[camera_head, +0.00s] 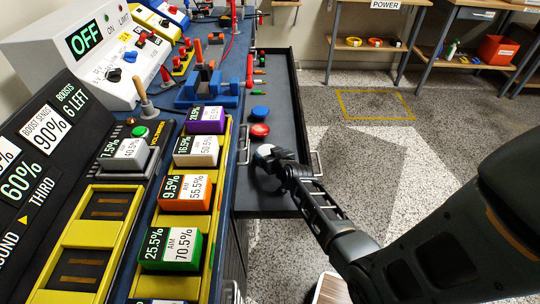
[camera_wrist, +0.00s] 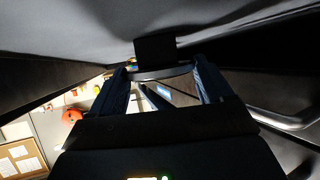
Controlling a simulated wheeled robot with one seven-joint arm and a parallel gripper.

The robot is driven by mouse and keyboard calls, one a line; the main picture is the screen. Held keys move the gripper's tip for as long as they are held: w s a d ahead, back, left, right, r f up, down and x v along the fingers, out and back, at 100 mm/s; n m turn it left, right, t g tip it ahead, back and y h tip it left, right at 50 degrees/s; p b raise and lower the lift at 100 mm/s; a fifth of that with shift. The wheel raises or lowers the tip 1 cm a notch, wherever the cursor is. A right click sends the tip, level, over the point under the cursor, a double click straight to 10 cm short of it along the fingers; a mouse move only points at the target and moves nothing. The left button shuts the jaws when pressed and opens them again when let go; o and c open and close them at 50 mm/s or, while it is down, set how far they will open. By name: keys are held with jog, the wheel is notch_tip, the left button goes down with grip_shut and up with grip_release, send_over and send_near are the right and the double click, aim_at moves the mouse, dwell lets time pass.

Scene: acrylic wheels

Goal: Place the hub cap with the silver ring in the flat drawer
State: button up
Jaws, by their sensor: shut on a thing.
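The fingers and wrist hide part of the cap. I cannot tell whether it touches the drawer floor. In the wrist view, the two fingers of my gripper (camera_wrist: 163,78) straddle a dark piece with a thin pale edge (camera_wrist: 160,73). A red cap (camera_head: 260,130) and a blue cap (camera_head: 260,112) lie in the drawer just beyond my gripper.
Small red and green items (camera_head: 257,83) lie farther back in the drawer. The bench top on the left holds a yellow rack (camera_head: 190,250) of coloured blocks and a blue fixture (camera_head: 208,93). Speckled floor (camera_head: 330,130) is open right of the drawer. Shelves stand behind.

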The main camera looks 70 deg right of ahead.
jog(key=shift+f, duration=0.15)
jog(key=o, duration=1)
jog(key=shift+c, duration=0.2)
